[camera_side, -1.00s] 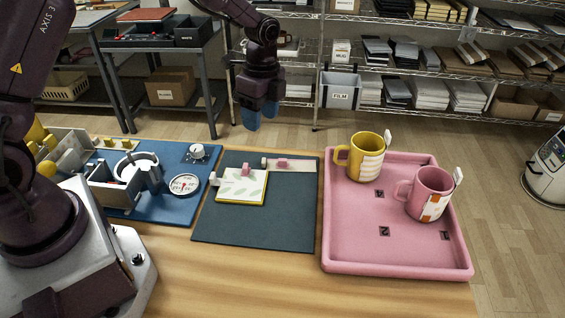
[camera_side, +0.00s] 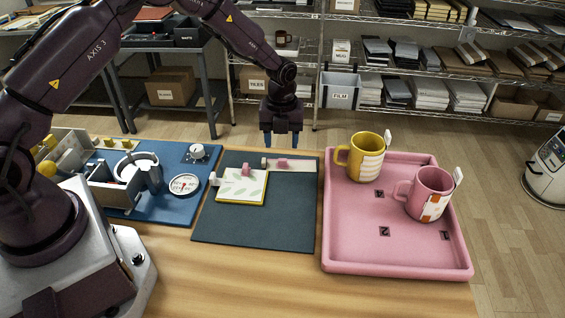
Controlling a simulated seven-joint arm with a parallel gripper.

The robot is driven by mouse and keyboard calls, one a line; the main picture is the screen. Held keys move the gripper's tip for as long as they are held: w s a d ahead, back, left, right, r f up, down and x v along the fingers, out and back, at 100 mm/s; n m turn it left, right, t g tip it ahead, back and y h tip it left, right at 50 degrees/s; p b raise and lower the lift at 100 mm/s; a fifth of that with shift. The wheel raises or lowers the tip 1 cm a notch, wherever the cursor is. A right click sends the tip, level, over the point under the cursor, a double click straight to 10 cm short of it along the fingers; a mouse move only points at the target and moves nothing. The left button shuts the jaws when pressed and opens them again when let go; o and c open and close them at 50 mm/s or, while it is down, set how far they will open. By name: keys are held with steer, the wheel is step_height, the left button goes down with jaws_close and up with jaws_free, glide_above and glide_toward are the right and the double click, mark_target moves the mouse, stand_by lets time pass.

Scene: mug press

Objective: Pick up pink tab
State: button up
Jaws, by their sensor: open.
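A pink tab (camera_side: 282,163) sits on a pale strip (camera_side: 300,165) along the back edge of the dark mat. A second pink piece (camera_side: 246,170) stands at the top of a white card with a leaf print (camera_side: 240,188), on the same mat. My gripper (camera_side: 281,142) points down with its blue fingers apart and empty. It appears above the pale strip, close over the pink tab in the picture; the exact height gap is hard to tell.
The dark mat (camera_side: 270,225) is otherwise bare. A pink tray (camera_side: 350,255) at right holds a yellow mug (camera_side: 366,150) and a pink mug (camera_side: 428,190). A blue board with the press (camera_side: 130,175) and a dial (camera_side: 185,184) lies at left.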

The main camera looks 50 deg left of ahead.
mark_target(282, 159)
step_height(282, 159, down, 6)
steer(key=shift+d+r, duration=0.1)
steer(key=shift+d, duration=0.05)
stand_by(0.3)
steer(key=c, duration=0.8)
